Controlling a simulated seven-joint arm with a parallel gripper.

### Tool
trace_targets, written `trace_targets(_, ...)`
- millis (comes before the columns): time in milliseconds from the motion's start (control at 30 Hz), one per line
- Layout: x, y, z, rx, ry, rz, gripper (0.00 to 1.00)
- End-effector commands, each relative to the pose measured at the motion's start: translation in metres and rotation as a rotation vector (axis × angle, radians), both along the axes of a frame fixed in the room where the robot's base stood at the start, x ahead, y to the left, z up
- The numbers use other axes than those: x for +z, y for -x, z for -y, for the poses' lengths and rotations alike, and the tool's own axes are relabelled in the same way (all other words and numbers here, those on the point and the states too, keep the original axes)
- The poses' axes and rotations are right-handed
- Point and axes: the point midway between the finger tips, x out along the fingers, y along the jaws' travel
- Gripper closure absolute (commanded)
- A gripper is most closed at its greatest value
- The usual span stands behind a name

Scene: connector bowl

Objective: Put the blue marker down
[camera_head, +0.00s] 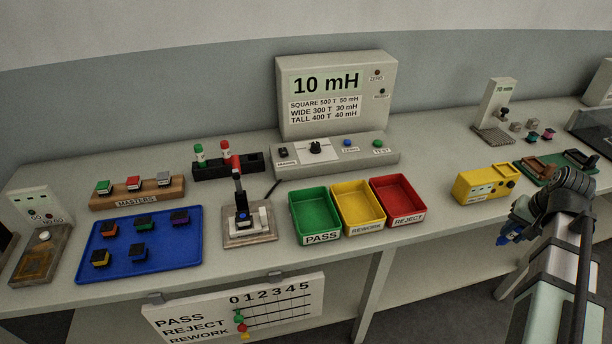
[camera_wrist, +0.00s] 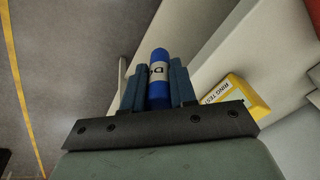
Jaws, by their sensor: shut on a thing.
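The blue marker (camera_wrist: 159,62) has a white label band with dark lettering and stands between the fingers in the wrist view. My gripper (camera_wrist: 158,88) is shut on it, with one finger on each side. In the head view my gripper (camera_head: 513,228) is at the right, near the bench's front edge, and a small blue part of the marker (camera_head: 503,238) shows there. A black marker rack (camera_head: 248,165) stands at the back of the bench, left of centre. It holds a green-capped marker (camera_head: 199,155) and a red marker (camera_head: 227,157).
Green (camera_head: 318,238), yellow (camera_head: 362,229) and red (camera_head: 408,222) trays stand mid-bench. A yellow ring tester (camera_head: 485,184) is beside my gripper, and shows in the wrist view (camera_wrist: 232,98). A blue tray (camera_head: 160,258) with several parts and a fixture (camera_head: 250,238) are farther left.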

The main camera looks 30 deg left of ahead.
Motion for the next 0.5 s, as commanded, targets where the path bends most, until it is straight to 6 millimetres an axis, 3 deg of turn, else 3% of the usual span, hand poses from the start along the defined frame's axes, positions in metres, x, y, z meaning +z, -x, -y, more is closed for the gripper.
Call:
trace_targets(133,0.042,-0.015,-0.016,-0.073,0.012,-0.012,0.93)
trace_targets(200,0.06,-0.02,-0.036,-0.086,0.019,-0.022,0.93)
trace_targets(500,0.089,-0.024,-0.126,-0.002,0.038,-0.045,0.93)
